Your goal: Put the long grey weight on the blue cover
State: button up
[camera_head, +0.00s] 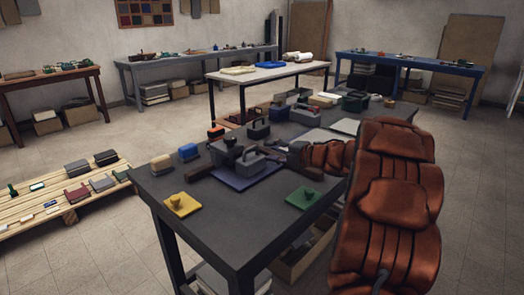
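A grey block with a handle on top (250,163), which looks like the long grey weight, is near the middle of the dark table. A flat dark blue cloth or mat (236,183), perhaps the blue cover, lies under and around it; whether the block rests directly on it is too small to tell. My gripper (288,152) is at the end of my orange-brown padded arm, just right of the grey block. Its fingers are small and dark, so I cannot tell whether they are open or touch the block.
A yellow square with a knob (183,205) and a green one (305,198) lie near the table's front. Small blocks, one blue-topped (188,152), stand at left. Dark handled weights (258,129) and boxes crowd behind. The front middle of the dark table (240,220) is bare.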

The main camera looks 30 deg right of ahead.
jog(key=shift+v, duration=1.6)
